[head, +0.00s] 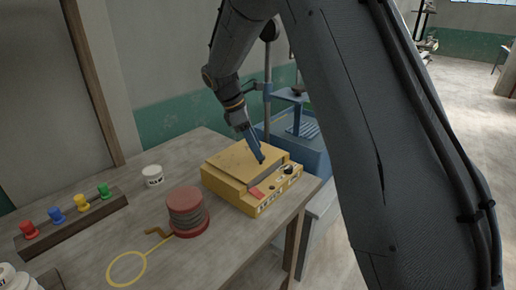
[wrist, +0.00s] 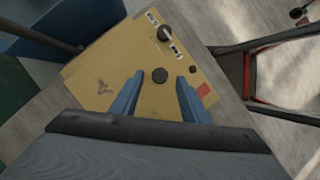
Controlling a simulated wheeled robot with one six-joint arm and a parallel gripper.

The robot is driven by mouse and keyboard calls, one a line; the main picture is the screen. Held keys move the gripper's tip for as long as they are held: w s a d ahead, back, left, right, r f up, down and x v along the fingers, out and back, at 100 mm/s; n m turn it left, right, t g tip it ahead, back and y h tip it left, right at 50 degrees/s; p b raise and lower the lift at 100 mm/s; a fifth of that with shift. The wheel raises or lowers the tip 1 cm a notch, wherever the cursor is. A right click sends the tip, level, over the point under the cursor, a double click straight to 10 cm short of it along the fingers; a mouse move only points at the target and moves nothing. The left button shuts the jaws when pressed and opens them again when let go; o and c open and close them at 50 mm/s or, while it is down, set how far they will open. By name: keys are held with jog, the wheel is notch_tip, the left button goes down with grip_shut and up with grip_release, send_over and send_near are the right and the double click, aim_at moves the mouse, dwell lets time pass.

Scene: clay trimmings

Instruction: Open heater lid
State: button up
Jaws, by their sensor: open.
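The heater (head: 220,186) is a yellow box on the workbench, with a red patch, dark knobs and white labels on its front. Its yellow lid (head: 232,158) lies flat and looks closed. The lid also fills the middle of the wrist view (wrist: 95,75). My gripper (head: 261,157) points down over the front part of the heater top. I cannot tell whether the fingers touch anything.
On the workbench (head: 70,245), left of the heater, stand a dark red spool (head: 187,212), a white jar (head: 152,176), a rack of coloured pegs (head: 70,222) and a yellow ring tool (head: 127,268). A blue machine (head: 302,126) stands behind the heater.

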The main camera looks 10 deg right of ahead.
jog(key=shift+x, duration=1.15)
grip_shut()
jog(key=shift+r, duration=0.15)
